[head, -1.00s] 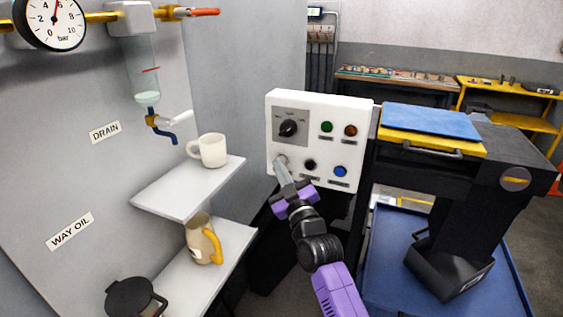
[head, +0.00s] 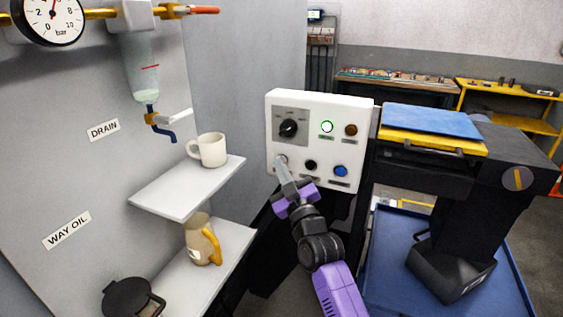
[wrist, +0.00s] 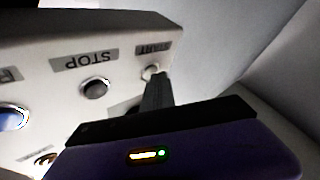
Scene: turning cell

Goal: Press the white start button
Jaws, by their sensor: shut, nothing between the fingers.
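The control box (head: 317,106) also carries a lit green lamp (head: 327,126), an amber lamp (head: 351,130) and a dark selector knob (head: 289,128).
The dark stop button (wrist: 95,88) is beside the start button, with a blue button (head: 340,171) further right. Shelves left of the box hold a white mug (head: 212,150) and a tan jug (head: 201,240). A grey wall panel stands behind. A black machine with a blue top (head: 432,119) is at right.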

